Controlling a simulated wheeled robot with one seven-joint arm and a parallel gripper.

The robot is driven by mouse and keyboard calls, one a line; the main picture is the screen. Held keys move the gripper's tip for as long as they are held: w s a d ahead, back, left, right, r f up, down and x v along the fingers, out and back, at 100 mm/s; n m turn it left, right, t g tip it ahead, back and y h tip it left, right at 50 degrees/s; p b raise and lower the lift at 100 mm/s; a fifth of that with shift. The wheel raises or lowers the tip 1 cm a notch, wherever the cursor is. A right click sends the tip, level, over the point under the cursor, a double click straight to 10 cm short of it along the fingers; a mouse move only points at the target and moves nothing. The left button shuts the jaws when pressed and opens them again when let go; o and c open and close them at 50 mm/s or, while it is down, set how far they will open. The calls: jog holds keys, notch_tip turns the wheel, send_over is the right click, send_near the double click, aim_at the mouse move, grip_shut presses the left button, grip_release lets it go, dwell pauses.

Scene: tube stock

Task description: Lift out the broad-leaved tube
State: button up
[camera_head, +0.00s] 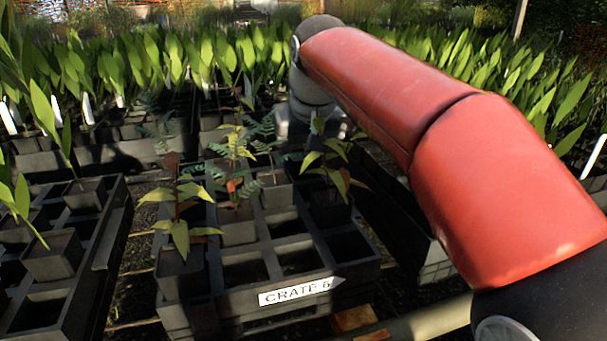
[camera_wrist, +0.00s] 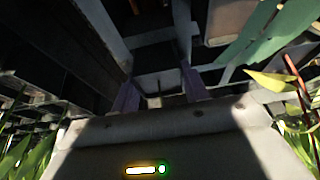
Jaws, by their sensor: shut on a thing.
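The crate labelled CRATE 6 (camera_head: 225,303) stands in the middle of the head view. A dark tube (camera_head: 180,272) at its left front holds a plant with broad yellow-green and reddish leaves (camera_head: 180,232). Another broad-leaved tube (camera_head: 328,208) stands at its right side. Between them are tubes with mixed, partly ferny foliage (camera_head: 238,228). My gripper (camera_wrist: 158,74) shows in the wrist view, its purple fingers either side of a grey tube-like block (camera_wrist: 160,84), shut on it. In the head view the fingers are hidden behind foliage at the crate's far side. Which plant the held tube carries, I cannot tell.
Several front cells of the crate are empty. Another dark crate (camera_head: 104,258) with tubes stands close on the left. Dense rows of leafy plants (camera_head: 175,55) fill the back. In the wrist view, leaves (camera_wrist: 272,82) hang close on the right.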

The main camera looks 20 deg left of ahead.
notch_tip(320, 180, up, 18)
jog(key=p, duration=0.5)
jog(key=shift+p, duration=0.35)
